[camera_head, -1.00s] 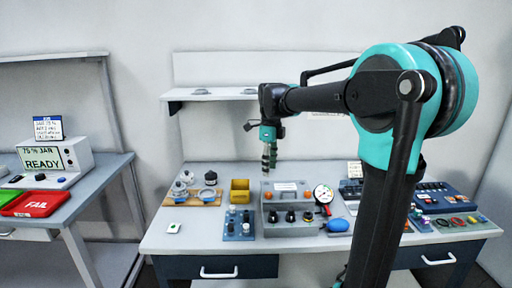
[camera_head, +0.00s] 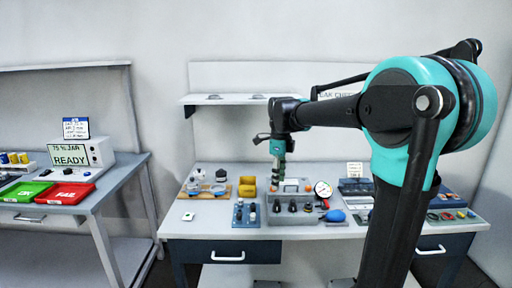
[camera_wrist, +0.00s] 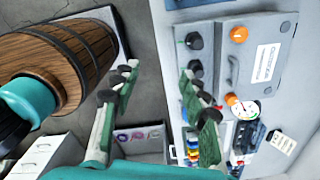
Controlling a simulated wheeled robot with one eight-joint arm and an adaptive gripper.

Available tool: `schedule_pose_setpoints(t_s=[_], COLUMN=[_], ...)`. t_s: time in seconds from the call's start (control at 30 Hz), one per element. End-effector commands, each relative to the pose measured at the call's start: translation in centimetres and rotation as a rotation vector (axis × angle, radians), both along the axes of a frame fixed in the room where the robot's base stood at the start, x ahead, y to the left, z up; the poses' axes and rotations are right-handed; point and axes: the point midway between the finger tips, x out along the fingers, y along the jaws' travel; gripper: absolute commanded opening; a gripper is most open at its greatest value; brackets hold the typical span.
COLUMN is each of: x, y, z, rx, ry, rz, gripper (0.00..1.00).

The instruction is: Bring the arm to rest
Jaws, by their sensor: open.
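My gripper (camera_head: 278,160) hangs pointing down from my raised arm in the head view, above the back of the workbench (camera_head: 190,236). Its fingertips are just above or in front of the grey control box (camera_head: 290,217); the exact gap cannot be told. In the wrist view my gripper (camera_wrist: 165,100) shows two green-padded fingers spread apart with nothing between them. The grey box also shows in the wrist view (camera_wrist: 228,75), with its orange and black knobs and a white label.
On the bench stand a yellow bin (camera_head: 247,187), a round gauge (camera_head: 323,189) and a blue bulb (camera_head: 335,216). A shelf (camera_head: 240,98) is on the wall behind. A left side table holds a READY display (camera_head: 70,154), a green tray (camera_head: 28,191) and a red tray (camera_head: 65,194).

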Motion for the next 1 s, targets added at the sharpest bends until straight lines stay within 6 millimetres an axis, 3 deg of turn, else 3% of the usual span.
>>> schedule_pose_setpoints(t_s=[0.37,0.57,1.0], x=[-2.1,-4.3,-14.2], y=[-2.0,-3.8,-9.2], z=[-2.9,-5.8,-15.9], rx=[0.0,-0.015,-0.187], ry=[-0.048,-0.096,-0.23], rz=[0.257,0.504,1.394], gripper=[0.44,0.44,0.44])
